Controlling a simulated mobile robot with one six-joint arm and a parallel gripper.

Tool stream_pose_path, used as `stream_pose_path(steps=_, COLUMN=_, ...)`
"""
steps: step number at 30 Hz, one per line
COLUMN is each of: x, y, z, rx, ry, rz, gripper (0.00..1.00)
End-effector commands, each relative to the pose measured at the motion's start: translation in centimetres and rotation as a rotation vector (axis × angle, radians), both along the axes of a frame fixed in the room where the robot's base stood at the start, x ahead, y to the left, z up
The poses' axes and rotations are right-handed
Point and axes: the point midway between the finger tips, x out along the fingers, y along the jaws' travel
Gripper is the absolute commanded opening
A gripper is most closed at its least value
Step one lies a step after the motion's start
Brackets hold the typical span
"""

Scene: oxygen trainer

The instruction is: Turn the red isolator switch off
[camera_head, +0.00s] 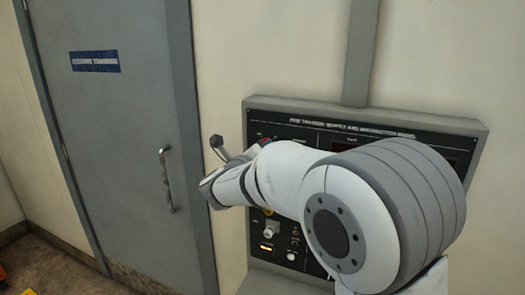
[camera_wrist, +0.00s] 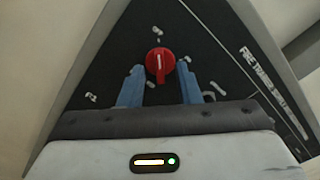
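The red isolator switch (camera_wrist: 160,64) is a round red knob with a white line on the dark panel (camera_head: 288,121). In the wrist view its line runs nearly up and down in the picture. My gripper (camera_wrist: 161,70) is open, with one blue finger on each side of the knob. I see a gap between each finger and the knob; I cannot tell how far the tips are from the panel. In the head view my white arm covers much of the panel and hides the fingers. A small red and blue patch shows above the arm, too small to identify.
A grey conduit (camera_head: 360,52) rises above the panel. A grey door (camera_head: 120,150) with a metal handle (camera_head: 167,180) stands to the left.

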Motion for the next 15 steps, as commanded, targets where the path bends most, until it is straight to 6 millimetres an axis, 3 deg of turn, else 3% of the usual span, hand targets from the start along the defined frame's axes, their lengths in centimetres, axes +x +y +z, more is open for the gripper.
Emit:
stream_pose_path(steps=9, x=-5.0, y=1.9, z=-0.2, rx=0.002, ry=-0.001, rz=0.004, gripper=0.31)
stream_pose_path(steps=15, x=-6.5, y=2.4, z=-0.1, rx=0.0, ry=-0.001, rz=0.002, gripper=0.31)
